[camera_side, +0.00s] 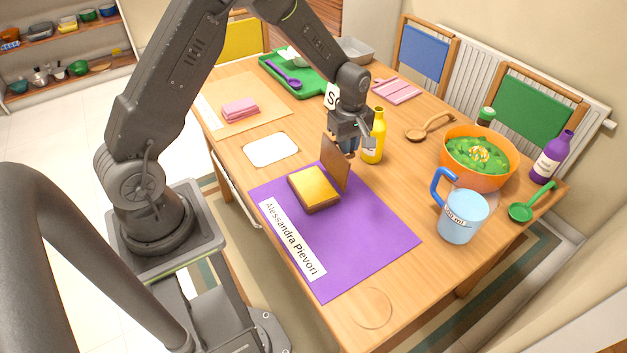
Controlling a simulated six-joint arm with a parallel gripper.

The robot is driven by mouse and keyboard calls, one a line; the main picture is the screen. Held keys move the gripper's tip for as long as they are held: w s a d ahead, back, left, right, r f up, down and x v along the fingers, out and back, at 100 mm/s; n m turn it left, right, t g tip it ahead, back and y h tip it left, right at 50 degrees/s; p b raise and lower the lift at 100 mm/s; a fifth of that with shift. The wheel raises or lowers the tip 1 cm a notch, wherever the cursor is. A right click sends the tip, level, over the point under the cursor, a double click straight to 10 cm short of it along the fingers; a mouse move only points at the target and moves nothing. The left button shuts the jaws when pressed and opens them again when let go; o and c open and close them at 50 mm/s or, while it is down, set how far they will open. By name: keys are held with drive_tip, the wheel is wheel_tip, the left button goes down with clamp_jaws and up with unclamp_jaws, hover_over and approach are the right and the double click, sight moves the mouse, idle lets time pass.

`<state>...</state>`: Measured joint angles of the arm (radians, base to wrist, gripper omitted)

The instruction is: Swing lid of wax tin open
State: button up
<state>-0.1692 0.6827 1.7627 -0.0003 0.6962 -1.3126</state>
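The wax tin (313,197) is a low brown box with a flat yellow top surface. It sits on the purple mat (385,240). Its brown lid (334,164) stands roughly upright along the tin's right-hand far edge, with the yellow inside exposed. My gripper (350,152) points down just behind the upper right part of the lid. The fingertips are small and partly hidden by the lid, so I cannot tell whether they touch it or how far apart they are.
A yellow bottle (374,138) stands close right of my gripper. Farther right are a blue-handled cup (462,218), an orange bowl (480,175) and a purple bottle (552,158). A white card (271,150) lies left of the tin. The mat's right part is clear.

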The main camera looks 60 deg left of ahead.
drive_tip(key=shift+w+f, duration=0.15)
drive_tip(key=shift+w, duration=0.2)
drive_tip(key=shift+w+d+f, duration=0.15)
drive_tip(key=shift+w+f, duration=0.65)
drive_tip(key=shift+w, duration=0.1)
drive_tip(key=o, duration=0.4)
drive_tip(key=shift+r, duration=0.15)
wheel_tip(320, 180, up, 7)
idle(0.9)
